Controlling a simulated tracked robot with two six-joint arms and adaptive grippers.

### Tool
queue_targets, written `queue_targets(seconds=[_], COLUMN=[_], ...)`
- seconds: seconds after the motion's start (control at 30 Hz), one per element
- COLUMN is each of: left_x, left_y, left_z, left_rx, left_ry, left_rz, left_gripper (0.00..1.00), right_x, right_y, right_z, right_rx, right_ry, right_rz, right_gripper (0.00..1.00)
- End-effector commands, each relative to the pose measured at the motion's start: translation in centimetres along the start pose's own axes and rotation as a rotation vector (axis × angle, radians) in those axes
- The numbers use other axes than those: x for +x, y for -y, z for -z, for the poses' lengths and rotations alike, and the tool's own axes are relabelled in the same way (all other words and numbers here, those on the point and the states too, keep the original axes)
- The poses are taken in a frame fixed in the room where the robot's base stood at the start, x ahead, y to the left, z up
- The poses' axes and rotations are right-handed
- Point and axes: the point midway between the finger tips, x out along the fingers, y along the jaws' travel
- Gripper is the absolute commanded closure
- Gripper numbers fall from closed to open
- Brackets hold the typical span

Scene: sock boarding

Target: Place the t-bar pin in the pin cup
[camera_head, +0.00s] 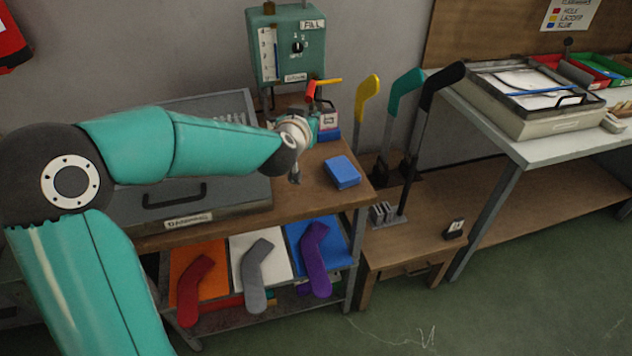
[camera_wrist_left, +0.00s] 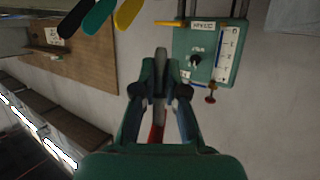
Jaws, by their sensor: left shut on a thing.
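My left gripper (camera_wrist_left: 160,78) is shut on a slim grey piece, which I take to be the t-bar pin (camera_wrist_left: 160,62). Its fingers hide much of it, and a bit of red shows between them. In the head view the left gripper (camera_head: 312,124) is over the back right of the wooden bench, mostly hidden by its own wrist. A small dark block with a white label (camera_head: 455,229) stands on the low table; I cannot tell whether it is the pin cup. A small labelled item (camera_head: 328,119) stands by the gripper, partly hidden. My right gripper is out of view.
A teal fill box (camera_head: 286,45) hangs behind the gripper, with a yellow bar (camera_head: 328,81) near its lower right. A blue block (camera_head: 342,172) lies on the bench (camera_head: 300,200). Yellow, teal and black foot forms (camera_head: 441,85) stand to the right. A grey press (camera_head: 200,200) is left.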

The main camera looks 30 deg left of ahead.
Motion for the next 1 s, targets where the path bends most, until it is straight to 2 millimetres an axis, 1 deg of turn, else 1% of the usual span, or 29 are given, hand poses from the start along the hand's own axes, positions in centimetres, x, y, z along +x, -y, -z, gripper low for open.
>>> queue_targets(seconds=[0.03, 0.1, 0.3, 0.4, 0.5, 0.77, 1.0], left_x=[0.6, 1.2, 2.8, 3.5, 4.0, 4.5, 5.5], left_y=[0.1, 0.1, 0.1, 0.1, 0.1, 0.1, 0.1], left_z=[-1.9, -3.7, -8.7, -10.8, -12.2, -13.8, -16.9], left_rx=[0.001, 0.003, 0.002, 0.001, 0.000, 0.000, 0.000], left_ry=[0.005, 0.007, 0.007, 0.006, 0.004, 0.003, 0.003], left_rz=[0.001, 0.002, 0.003, 0.003, 0.001, 0.002, 0.002], left_gripper=[1.00, 1.00, 1.00, 1.00, 1.00, 1.00, 1.00], right_x=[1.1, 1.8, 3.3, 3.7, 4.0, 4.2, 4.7], right_y=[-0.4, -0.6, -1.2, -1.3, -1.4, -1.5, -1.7], right_z=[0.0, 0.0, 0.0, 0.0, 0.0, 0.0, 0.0], right_rx=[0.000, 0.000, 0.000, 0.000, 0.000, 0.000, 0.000], right_ry=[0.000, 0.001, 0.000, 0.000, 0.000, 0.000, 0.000], right_rz=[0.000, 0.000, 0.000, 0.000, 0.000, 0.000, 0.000], right_gripper=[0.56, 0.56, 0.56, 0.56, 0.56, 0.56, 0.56])
